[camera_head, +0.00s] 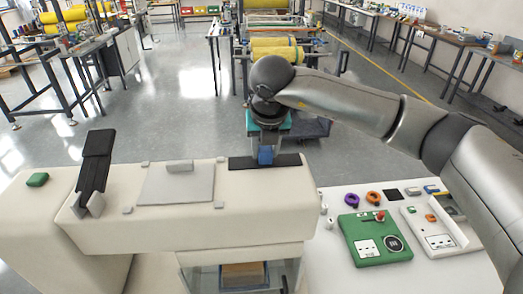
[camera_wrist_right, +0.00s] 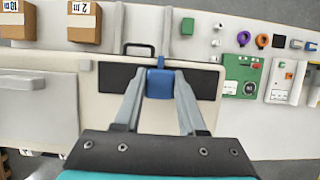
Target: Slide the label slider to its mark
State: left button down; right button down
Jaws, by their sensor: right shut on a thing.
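The blue label slider (camera_head: 265,156) sits on a black track (camera_head: 288,160) on top of the cream machine, near its right end. My right gripper (camera_head: 265,150) reaches down onto it from above. In the right wrist view the blue slider (camera_wrist_right: 160,84) is between the two grey fingers of my right gripper (camera_wrist_right: 159,92), which are shut on it. The black track (camera_wrist_right: 205,84) extends to both sides. My left gripper is not in view.
A grey plate (camera_head: 178,188) and a tilted black holder (camera_head: 95,160) stand left on the machine top. A green panel (camera_head: 375,238) and several small parts lie on the white table to the right. Two boxes (camera_wrist_right: 84,22) show in the wrist view.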

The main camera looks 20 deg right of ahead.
jog(key=shift+c, duration=2.4)
grip_release()
jog(key=shift+r, duration=0.1)
jog(key=b+v, duration=0.2)
jog(key=v, duration=1.3)
jog(key=shift+r, duration=0.1)
